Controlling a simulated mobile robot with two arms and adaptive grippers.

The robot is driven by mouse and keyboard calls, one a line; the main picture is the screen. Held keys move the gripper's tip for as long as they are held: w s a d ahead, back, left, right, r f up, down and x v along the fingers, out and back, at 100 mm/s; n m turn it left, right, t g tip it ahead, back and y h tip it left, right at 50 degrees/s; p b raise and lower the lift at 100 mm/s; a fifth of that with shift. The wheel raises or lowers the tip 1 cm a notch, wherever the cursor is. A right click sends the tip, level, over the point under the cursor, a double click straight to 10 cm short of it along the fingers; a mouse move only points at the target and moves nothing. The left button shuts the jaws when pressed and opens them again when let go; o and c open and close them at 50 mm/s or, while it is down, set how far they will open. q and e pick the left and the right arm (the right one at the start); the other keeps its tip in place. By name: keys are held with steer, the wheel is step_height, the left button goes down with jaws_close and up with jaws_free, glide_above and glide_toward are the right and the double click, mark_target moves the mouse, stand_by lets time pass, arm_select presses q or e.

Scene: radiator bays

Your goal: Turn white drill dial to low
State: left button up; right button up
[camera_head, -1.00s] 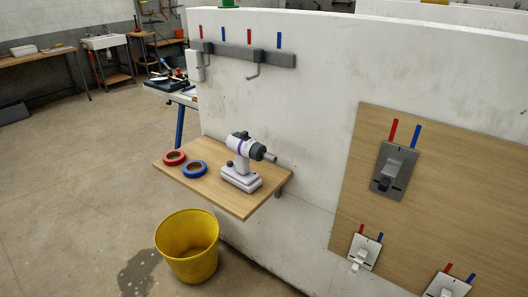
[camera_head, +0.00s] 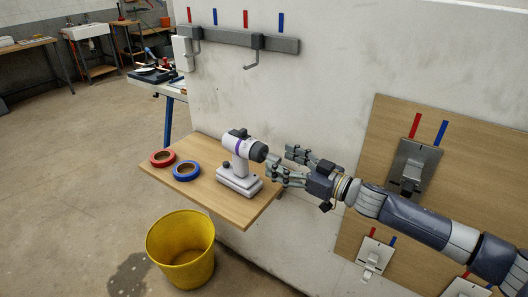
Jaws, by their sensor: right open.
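The white drill (camera_head: 238,165) stands upright on its base on a small wooden wall shelf (camera_head: 232,206). It has a purple band and a dark grey front collar (camera_head: 258,151) that faces right. I cannot make out any dial markings. My right gripper (camera_head: 279,163) reaches in from the right with its fingers spread open. Its fingertips are at the front end of the drill and hide the bit; I cannot tell whether they touch it. My left gripper is not in view.
A red tape roll (camera_head: 162,158) and a blue tape roll (camera_head: 186,171) lie on the shelf's left part. A yellow bucket (camera_head: 181,250) stands on the floor below. A wooden panel with switches (camera_head: 382,140) is on the wall behind my right arm.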

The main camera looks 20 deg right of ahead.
mark_target(268, 155)
steer(key=shift+p+x, duration=0.5)
steer(key=shift+x, duration=2.65)
steer(key=c, duration=1)
